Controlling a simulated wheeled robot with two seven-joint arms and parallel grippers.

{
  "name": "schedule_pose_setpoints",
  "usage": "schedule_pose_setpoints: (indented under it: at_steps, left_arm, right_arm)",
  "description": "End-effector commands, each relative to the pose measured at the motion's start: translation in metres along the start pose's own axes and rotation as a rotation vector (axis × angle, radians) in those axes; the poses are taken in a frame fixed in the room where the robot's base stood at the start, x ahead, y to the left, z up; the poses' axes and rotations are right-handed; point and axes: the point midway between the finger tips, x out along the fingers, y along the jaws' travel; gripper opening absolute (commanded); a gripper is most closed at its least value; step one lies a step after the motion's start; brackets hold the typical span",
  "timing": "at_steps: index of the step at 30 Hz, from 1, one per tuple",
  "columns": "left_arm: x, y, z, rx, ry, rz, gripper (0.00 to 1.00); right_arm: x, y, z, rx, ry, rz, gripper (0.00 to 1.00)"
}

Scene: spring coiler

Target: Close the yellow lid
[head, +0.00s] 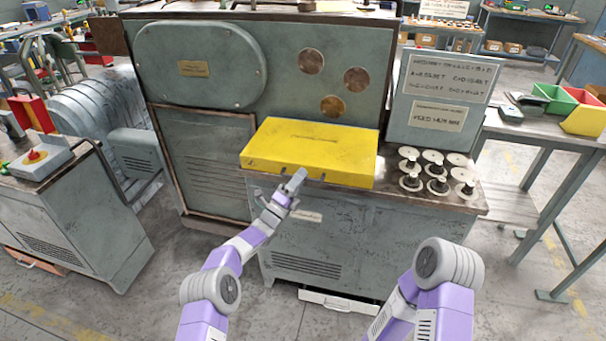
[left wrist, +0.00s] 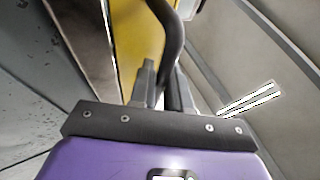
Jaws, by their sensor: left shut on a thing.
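The yellow lid (head: 310,150) lies over the bench top of the grey machine, with its top face up and roughly level. It also shows as a yellow strip in the left wrist view (left wrist: 138,40). My left gripper (head: 297,180) is at the lid's front edge. In the left wrist view, my left gripper (left wrist: 163,85) is shut on a dark curved handle (left wrist: 172,35) that runs between its fingers beside the yellow. What lies under the lid is hidden. My right arm shows at the lower right of the head view, but its gripper does not.
Several round metal parts (head: 437,177) stand on the bench right of the lid. A sign panel (head: 445,95) rises behind them. A grey cabinet with a red knob (head: 37,155) stands at the left. Tables with coloured bins (head: 585,118) stand at the right.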

Motion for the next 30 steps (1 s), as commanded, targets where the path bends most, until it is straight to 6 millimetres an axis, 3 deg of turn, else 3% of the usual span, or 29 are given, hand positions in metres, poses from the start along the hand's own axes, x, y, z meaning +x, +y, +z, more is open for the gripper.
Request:
schedule_pose_setpoints:
  at_steps: [1, 12, 13, 14, 23, 30]
  left_arm:
    - [-0.006, 0.011, -0.001, -0.002, -0.001, 0.022, 0.00]
    - [-0.006, 0.011, -0.001, 0.000, -0.003, 0.018, 0.00]
    - [-0.006, 0.011, -0.001, 0.000, -0.003, 0.017, 0.18]
    - [-0.006, 0.011, -0.001, 0.000, -0.003, 0.018, 0.23]
    - [-0.012, 0.010, 0.000, -0.002, -0.003, 0.018, 0.23]
    - [-0.039, 0.005, 0.001, 0.000, -0.004, 0.011, 0.23]
  right_arm:
    - [0.000, 0.000, 0.000, 0.000, 0.000, 0.000, 0.81]
    - [0.001, 0.000, 0.000, 0.000, 0.000, 0.000, 0.81]
    - [0.001, 0.000, 0.000, 0.000, 0.000, 0.000, 0.81]
    - [0.001, 0.000, 0.000, 0.000, 0.000, 0.000, 0.81]
    - [-0.003, -0.001, 0.000, 0.000, 0.000, 0.000, 0.81]
    - [-0.014, -0.005, 0.001, 0.000, 0.000, 0.000, 0.81]
